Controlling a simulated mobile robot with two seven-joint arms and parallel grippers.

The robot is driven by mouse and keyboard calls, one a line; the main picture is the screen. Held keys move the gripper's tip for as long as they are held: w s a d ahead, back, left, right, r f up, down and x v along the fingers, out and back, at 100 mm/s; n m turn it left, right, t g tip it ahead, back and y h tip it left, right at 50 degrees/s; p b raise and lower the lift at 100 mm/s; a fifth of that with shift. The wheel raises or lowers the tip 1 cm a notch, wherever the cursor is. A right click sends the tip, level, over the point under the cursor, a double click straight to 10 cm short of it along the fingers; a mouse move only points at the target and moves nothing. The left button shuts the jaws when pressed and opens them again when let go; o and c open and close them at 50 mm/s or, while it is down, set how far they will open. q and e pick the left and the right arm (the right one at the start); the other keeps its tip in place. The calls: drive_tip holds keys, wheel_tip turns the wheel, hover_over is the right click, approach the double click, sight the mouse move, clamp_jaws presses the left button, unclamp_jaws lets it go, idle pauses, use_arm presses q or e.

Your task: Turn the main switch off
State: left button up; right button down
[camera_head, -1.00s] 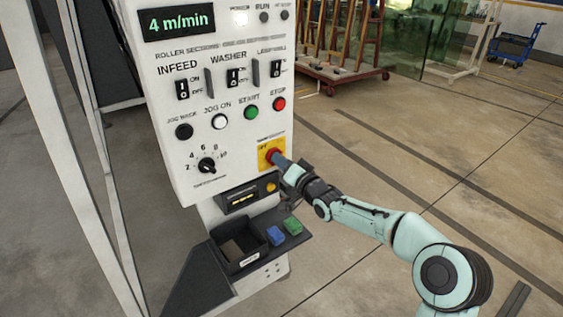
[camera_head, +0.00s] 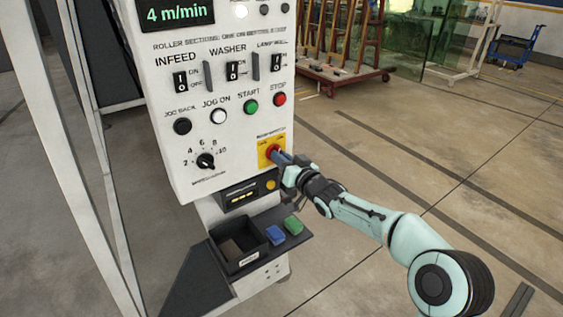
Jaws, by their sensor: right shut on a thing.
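The main switch (camera_head: 272,153) is a red rotary knob on a yellow plate (camera_head: 264,161) at the lower right of the white control panel (camera_head: 180,95). My right gripper (camera_head: 280,157) reaches in from the right and is shut on the red knob. Its fingers hide part of the knob, so the exact angle of the knob is hard to tell. My left gripper is not in view.
Above the switch are the green start button (camera_head: 251,106), the red stop button (camera_head: 279,99) and several toggle switches.

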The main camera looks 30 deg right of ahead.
use_arm(q)
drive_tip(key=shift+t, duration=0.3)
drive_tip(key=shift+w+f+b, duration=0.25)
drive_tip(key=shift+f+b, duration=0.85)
drive_tip(key=shift+b, duration=0.15)
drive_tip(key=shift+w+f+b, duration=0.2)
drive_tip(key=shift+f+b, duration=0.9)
drive_tip(key=shift+b, duration=0.1)
use_arm(e)
drive_tip(key=shift+a+n, duration=0.1)
drive_tip(key=shift+n, duration=6)
drive_tip(key=c, duration=1.2)
unclamp_jaws()
drive_tip(key=shift+o, duration=0.2)
use_arm(q)
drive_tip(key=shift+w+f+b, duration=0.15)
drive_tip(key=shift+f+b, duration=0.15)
drive_tip(key=shift+b, duration=0.15)
use_arm(e)
drive_tip(key=s+d, duration=0.1)
drive_tip(key=s, duration=1.2)
drive_tip(key=shift+s, duration=0.2)
